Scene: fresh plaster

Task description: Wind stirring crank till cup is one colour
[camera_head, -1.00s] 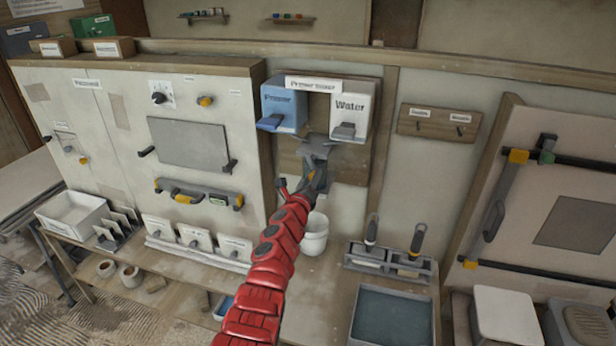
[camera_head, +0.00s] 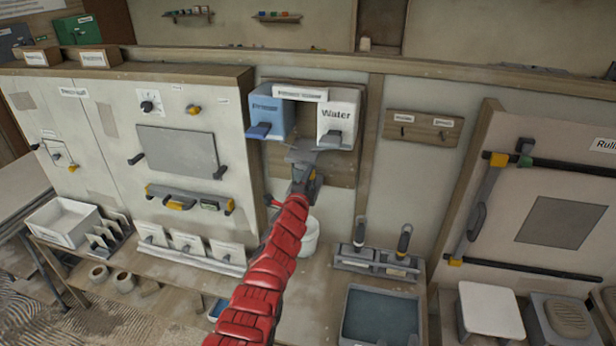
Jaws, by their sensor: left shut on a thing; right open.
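The Primer mixer hangs on a wooden board, with a blue Primer box (camera_head: 268,112) and a white Water box (camera_head: 338,112). A grey mixer part (camera_head: 318,157) sticks out below them. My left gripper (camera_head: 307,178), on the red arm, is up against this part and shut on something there. The crank itself is mostly hidden behind my gripper, so I cannot tell its angle. A white cup (camera_head: 311,237) stands below, partly covered by my arm. Its inside and the colour of its contents are hidden. My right gripper is not in view.
A rack with two dark-handled tools (camera_head: 375,262) and a blue-grey tray (camera_head: 380,316) stand on the bench right of the cup. A panel with levers and switches (camera_head: 178,150) is to the left. A framed board (camera_head: 565,222) leans at the right.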

